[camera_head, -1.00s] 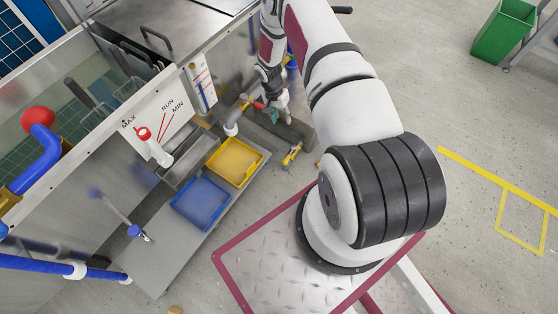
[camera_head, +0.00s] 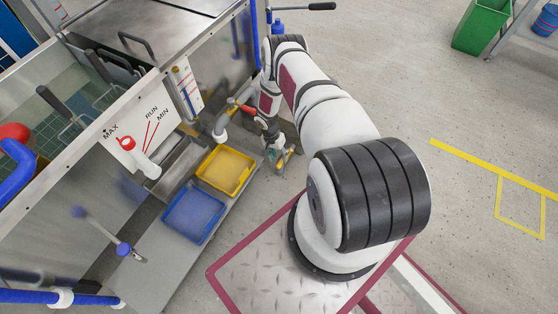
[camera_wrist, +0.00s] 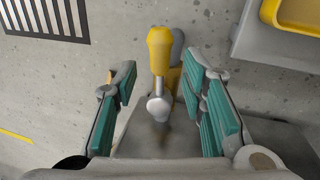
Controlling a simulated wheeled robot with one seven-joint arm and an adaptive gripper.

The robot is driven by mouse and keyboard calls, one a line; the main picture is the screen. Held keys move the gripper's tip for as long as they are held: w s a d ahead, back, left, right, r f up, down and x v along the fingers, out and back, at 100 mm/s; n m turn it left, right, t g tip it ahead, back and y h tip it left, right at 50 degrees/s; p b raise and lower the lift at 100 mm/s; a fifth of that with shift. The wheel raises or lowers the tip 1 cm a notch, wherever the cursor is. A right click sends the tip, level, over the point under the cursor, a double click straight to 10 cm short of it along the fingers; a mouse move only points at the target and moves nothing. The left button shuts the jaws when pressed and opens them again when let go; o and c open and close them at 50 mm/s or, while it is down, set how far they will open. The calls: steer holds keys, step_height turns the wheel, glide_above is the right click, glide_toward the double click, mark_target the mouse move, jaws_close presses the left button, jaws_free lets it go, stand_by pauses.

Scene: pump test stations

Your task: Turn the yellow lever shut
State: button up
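The yellow lever (camera_wrist: 160,47) shows in the wrist view with a metal stem below its yellow grip. It lies between the two teal-padded fingers of my gripper (camera_wrist: 165,98), with a gap on each side. The fingers are open and hold nothing. In the head view my gripper (camera_head: 274,153) is low beside the test station, right at the yellow lever (camera_head: 284,159), which is partly hidden by the gripper. A grey and yellow part sits behind the grip in the wrist view.
A yellow tray (camera_head: 247,178) and a blue tray (camera_head: 169,222) sit on a low shelf left of my gripper. The yellow tray also shows in the wrist view (camera_wrist: 268,42). Open floor lies right, with a green bin (camera_head: 481,27).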

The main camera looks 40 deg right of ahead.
steer(key=shift+s+d+f+b, duration=0.1)
steer(key=shift+s+f+b, duration=0.1)
steer(key=shift+f, duration=0.5)
steer(key=shift+s+f+b, duration=0.1)
steer(key=shift+f+b, duration=0.1)
steer(key=shift+f, duration=0.5)
jaws_close()
